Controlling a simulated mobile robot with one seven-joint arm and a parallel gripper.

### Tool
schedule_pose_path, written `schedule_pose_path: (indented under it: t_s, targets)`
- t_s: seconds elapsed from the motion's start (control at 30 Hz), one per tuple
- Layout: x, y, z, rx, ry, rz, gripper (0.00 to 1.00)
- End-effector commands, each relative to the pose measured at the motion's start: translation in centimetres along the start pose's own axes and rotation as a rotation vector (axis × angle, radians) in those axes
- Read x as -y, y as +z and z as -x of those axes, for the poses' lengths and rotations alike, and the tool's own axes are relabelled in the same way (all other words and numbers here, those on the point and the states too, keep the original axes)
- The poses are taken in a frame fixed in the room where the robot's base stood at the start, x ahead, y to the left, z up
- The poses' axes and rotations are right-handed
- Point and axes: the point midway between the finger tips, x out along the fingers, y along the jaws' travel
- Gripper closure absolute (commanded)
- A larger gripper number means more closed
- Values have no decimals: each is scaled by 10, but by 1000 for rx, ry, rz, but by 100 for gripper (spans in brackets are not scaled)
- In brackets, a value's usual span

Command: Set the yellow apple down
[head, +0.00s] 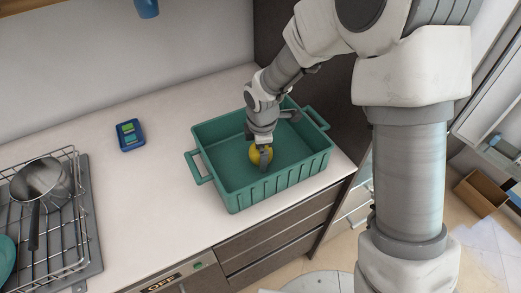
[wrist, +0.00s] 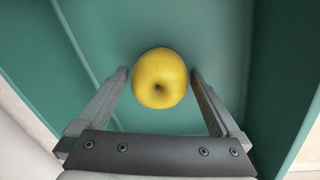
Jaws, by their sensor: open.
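The yellow apple (wrist: 160,78) is in the green crate (head: 255,197), over its floor. In the wrist view it sits between the fingertips of my gripper (wrist: 159,76), with a narrow gap showing at each side. In the head view my gripper (head: 261,158) reaches down into the crate and partly hides the apple (head: 254,154). My gripper is open around the apple. I cannot tell for sure that the apple's underside touches the crate floor, though it appears to be at or near it.
The crate stands near the right end of a pale counter (head: 150,195). A blue device (head: 130,135) lies to its left. A wire rack (head: 60,225) with a metal pot (head: 41,180) is at the far left.

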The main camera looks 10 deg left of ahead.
Motion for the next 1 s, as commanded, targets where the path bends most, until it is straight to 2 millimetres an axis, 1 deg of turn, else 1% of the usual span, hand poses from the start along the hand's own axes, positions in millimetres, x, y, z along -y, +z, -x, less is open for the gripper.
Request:
schedule_pose_path:
  t_s: [0.17,0.4,0.5,0.6,0.73,0.93,1.0]
  targets:
    - [-2,1,25,0,5,-1,0]
    - [-2,0,78,0,6,-1,0]
    - [-1,0,96,0,4,-1,0]
    - [-1,0,110,0,3,-1,0]
    - [-1,0,120,0,2,0,0]
    - [0,0,123,1,1,-2,0]
    - [1,4,126,4,5,-19,0]
